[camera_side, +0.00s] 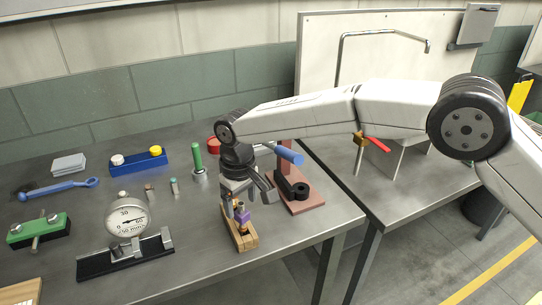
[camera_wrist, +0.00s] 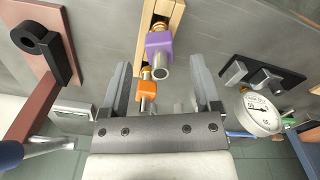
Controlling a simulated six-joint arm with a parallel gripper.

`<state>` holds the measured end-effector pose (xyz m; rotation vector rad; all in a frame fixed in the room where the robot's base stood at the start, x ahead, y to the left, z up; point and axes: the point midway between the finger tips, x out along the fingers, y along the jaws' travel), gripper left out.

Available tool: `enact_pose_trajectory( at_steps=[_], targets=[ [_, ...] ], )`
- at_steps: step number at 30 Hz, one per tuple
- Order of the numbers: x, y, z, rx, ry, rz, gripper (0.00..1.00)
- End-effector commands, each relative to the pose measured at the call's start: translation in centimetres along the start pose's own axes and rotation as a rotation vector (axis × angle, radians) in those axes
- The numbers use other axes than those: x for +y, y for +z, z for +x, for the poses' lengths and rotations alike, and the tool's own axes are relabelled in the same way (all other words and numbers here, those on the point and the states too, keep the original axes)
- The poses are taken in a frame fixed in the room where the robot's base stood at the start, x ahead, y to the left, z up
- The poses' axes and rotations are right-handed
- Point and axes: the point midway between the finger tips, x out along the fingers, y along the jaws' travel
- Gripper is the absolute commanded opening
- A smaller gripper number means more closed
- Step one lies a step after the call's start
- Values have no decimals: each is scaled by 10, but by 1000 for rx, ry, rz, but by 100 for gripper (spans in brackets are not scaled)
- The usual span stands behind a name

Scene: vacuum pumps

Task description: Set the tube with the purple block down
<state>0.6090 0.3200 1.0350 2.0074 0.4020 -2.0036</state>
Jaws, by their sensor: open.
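The tube with the purple block (camera_side: 243,215) stands in a wooden holder (camera_side: 247,241) near the table's front edge. In the wrist view the purple block (camera_wrist: 159,44) sits at the wooden holder (camera_wrist: 175,18), its grey tube end facing the camera. A second tube with an orange block (camera_wrist: 147,88) is beside it, lower in the picture. My gripper (camera_side: 249,193) is just above the holder, pointing down. In the wrist view its two fingers (camera_wrist: 159,70) are spread wide, with clear gaps to both blocks. The tubes' lower ends are hidden.
A dial gauge (camera_side: 128,219) on a black base stands left of the holder. A reddish stand with a black part (camera_side: 293,188) and a blue handle is close on the right. A green-topped cylinder (camera_side: 197,160) stands behind. Bare table lies between holder and gauge.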

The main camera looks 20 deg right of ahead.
Motion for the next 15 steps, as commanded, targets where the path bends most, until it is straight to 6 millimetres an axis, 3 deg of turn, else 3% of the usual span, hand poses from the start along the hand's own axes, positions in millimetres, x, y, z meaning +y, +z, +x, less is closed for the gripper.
enact_pose_trajectory(
  at_steps=[9,15],
  targets=[
    [0,0,-41,2,0,0,81],
    [0,0,-54,1,0,0,81]
  ],
)
